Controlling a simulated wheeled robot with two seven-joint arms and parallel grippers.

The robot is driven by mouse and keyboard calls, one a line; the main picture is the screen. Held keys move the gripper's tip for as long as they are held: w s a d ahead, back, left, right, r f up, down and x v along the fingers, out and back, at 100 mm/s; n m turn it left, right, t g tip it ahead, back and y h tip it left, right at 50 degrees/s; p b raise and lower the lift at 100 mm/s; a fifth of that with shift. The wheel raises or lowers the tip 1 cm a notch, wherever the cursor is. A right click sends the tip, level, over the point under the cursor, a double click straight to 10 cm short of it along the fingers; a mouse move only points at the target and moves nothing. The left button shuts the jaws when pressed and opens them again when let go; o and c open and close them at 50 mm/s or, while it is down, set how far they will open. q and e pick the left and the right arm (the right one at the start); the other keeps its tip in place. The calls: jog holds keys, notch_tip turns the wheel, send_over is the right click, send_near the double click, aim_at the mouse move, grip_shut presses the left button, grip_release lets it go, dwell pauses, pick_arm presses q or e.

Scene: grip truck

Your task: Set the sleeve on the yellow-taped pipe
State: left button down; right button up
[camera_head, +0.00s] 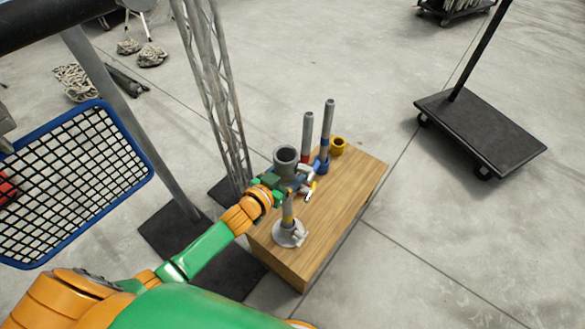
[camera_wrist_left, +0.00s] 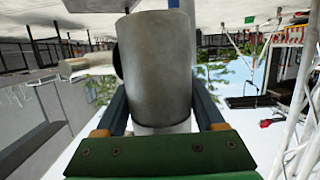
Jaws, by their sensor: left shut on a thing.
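The sleeve (camera_head: 285,158) is a wide grey hollow cylinder with its open end up. My left gripper (camera_head: 287,180) is shut on it; in the left wrist view the sleeve (camera_wrist_left: 153,65) stands between the two fingers. The yellow-taped pipe (camera_head: 288,212) is a short upright with a yellow band, on a round pale base (camera_head: 290,234) near the front of the wooden box; the arm partly covers its top. The sleeve appears apart from it, farther back. My right gripper is not in view.
On the wooden box (camera_head: 350,190) stand a red-taped pipe (camera_head: 307,130) and a blue-taped pipe (camera_head: 328,125), with a blue collar (camera_head: 321,167) and a yellow collar (camera_head: 338,146) nearby. A lattice truss (camera_head: 212,90) rises at left. The box's right side is bare.

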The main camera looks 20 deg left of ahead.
pick_arm(q)
jog(key=shift+f, duration=0.15)
jog(key=shift+f+b, duration=1.5)
jog(key=shift+f, duration=0.2)
jog(key=shift+f, duration=0.2)
notch_tip(320, 180, down, 5)
jog(key=b, duration=0.4)
jog(key=shift+b, duration=0.3)
jog(key=shift+f, duration=0.15)
dwell(0.5)
jog(key=shift+c, duration=0.2)
grip_release()
jog(key=shift+o, duration=0.2)
jog(key=shift+f, duration=0.1)
